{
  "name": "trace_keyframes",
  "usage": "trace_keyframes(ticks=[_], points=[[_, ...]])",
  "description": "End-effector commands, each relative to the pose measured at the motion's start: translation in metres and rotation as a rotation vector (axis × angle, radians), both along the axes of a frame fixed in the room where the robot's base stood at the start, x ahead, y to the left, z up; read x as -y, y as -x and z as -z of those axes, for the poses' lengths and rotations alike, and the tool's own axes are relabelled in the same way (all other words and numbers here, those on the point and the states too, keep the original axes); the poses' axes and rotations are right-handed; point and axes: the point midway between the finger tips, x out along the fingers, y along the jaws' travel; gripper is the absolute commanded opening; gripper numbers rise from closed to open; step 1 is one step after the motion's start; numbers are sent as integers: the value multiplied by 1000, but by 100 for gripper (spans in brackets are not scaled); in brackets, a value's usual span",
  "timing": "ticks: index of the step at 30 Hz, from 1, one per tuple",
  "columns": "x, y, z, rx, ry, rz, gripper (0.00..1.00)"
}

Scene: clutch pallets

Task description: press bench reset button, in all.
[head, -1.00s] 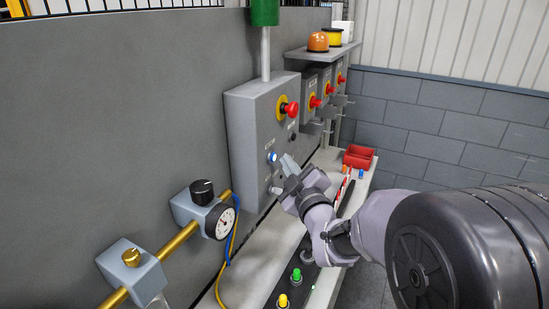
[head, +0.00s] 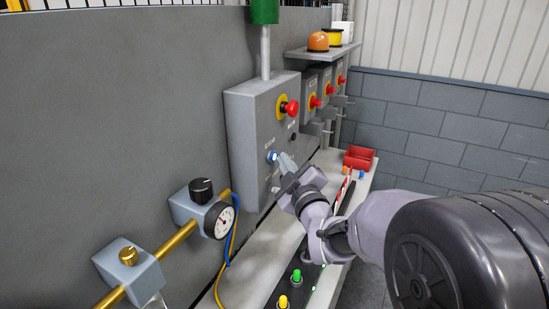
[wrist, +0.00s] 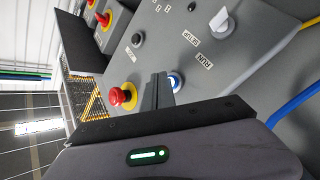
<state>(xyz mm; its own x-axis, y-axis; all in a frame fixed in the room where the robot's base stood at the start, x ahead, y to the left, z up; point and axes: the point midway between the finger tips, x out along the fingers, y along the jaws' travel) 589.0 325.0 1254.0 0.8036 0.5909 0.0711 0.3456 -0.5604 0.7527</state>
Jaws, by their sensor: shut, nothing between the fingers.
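The blue-lit round button (head: 272,156) sits on the front of the grey control box (head: 246,125), below a red emergency stop on a yellow ring (head: 289,107). It also shows in the wrist view (wrist: 178,82), right beside my fingers. My gripper (head: 284,160) is shut and empty, its fingertips pointing at the box just right of the blue button. In the wrist view the shut fingers (wrist: 158,90) partly cover the button's left side. I cannot tell whether the tips touch it.
A small black button (head: 293,137) is on the box, and a pale selector knob (wrist: 222,20) shows in the wrist view. A gauge (head: 219,220) and brass pipe stand at left. Green (head: 296,275) and yellow (head: 283,301) buttons and a red bin (head: 359,158) are on the bench.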

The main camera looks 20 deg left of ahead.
Motion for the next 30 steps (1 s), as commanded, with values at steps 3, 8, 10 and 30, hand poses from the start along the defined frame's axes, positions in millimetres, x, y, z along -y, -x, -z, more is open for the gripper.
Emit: trace_keyframes(ticks=[3, 8, 10, 30], points=[[-1, 0, 0, 0, 0, 0, 0], [-3, 0, 1, 0, 0, 0, 0], [-4, -1, 0, 0, 0, 0, 0], [-10, -1, 0, 1, 0, -1, 0]])
